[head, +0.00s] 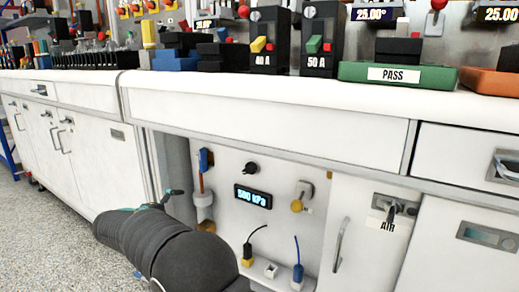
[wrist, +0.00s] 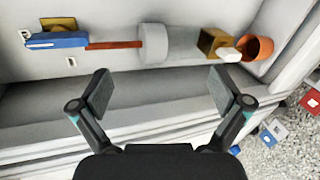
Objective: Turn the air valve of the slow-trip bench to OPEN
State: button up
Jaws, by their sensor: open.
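A blue lever (head: 206,159) sits at the top of a copper-coloured pipe on the white panel under the bench, in the head view. In the wrist view the blue lever (wrist: 57,40) lies at upper left, with a brass-coloured piece behind it. The pipe (wrist: 115,45) runs from it to a grey cylinder (wrist: 155,44). I cannot tell which fitting is the air valve, and no OPEN mark is readable. My gripper (wrist: 163,88) is open and empty, apart from the panel fittings.
The panel also has a black knob (head: 250,168), a 500 kPa display (head: 253,196), a yellow-handled fitting (head: 297,205) and plugs with cords. A brass block (wrist: 208,42) and an orange cup (wrist: 257,49) stand beyond the grey cylinder. The bench top (head: 270,95) overhangs the recess.

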jog(key=s+d+f+m+g+y+p, duration=0.1)
jog(key=s+d+m+g+y+p, duration=0.2)
jog(key=s+d+g, duration=0.9)
jog(key=s+d+r+m+t+y+p, duration=0.2)
jog(key=s+d+r+m+p, duration=0.2)
jog(key=s+d, duration=0.9)
jog(key=s+d+r+m+t+y+p, duration=0.2)
jog(key=s+d+r+m, duration=0.4)
jog(key=d, duration=1.1)
jog(key=s+r+t+p, duration=0.1)
jog(key=s+r, duration=0.3)
jog(key=s, duration=0.3)
jog(key=shift+s+r+m+p, duration=0.25)
jog(key=shift+r+m+p, duration=0.1)
jog(key=shift+m, duration=0.05)
